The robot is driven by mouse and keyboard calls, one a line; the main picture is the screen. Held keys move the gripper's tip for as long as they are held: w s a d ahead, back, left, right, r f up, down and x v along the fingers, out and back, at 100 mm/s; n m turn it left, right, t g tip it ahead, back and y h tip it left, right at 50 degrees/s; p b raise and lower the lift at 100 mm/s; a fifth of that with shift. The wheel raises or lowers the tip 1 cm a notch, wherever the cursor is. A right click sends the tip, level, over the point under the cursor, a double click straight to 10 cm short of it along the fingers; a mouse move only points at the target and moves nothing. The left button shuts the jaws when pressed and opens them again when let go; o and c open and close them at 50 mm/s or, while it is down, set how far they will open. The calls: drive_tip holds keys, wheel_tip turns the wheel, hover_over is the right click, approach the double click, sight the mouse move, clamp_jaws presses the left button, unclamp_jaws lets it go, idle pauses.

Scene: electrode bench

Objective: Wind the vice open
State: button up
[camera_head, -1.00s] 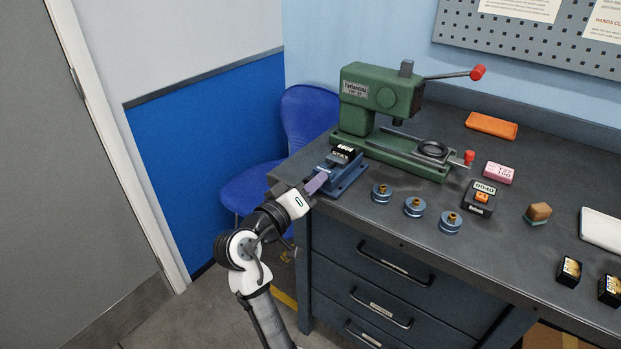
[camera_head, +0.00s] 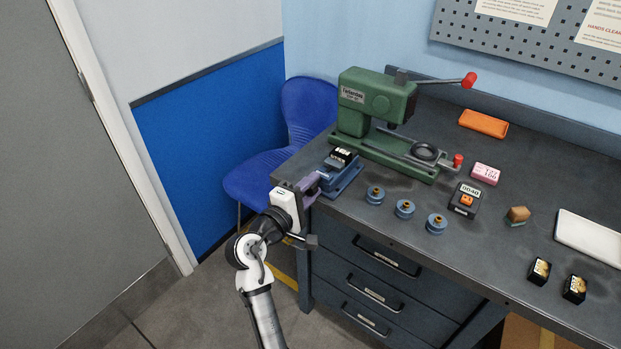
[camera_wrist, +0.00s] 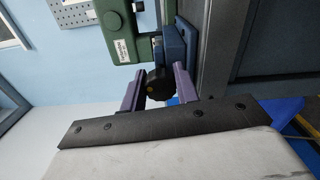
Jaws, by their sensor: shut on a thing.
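The blue vice (camera_head: 345,178) sits at the left front corner of the bench, with a dark block with white markings (camera_head: 341,156) at its top. My gripper (camera_head: 314,184) is at the vice's near left end. In the wrist view, the purple fingers of my gripper (camera_wrist: 158,80) stand on either side of a round black knob (camera_wrist: 160,84) and are shut on it. The blue vice body (camera_wrist: 175,45) shows just beyond the knob. The knob is hidden by my gripper in the head view.
A green press (camera_head: 372,105) with a red-tipped lever stands behind the vice. Several blue round pieces (camera_head: 405,208) and a counter marked 0040 (camera_head: 465,199) lie to the right. A blue chair (camera_head: 302,110) is close behind my arm. Drawer handles (camera_head: 388,257) stick out below.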

drive_tip(key=shift+r+n+p, duration=0.1)
drive_tip(key=shift+n+p, duration=0.8)
drive_tip(key=shift+n, duration=0.2)
drive_tip(key=o, duration=1)
drive_tip(key=shift+c, duration=0.2)
drive_tip(key=b+v, duration=0.3)
drive_tip(key=v, duration=1)
drive_tip(key=shift+s+a+b, duration=0.25)
drive_tip(key=shift+s+b, duration=0.05)
drive_tip(key=shift+s, duration=0.05)
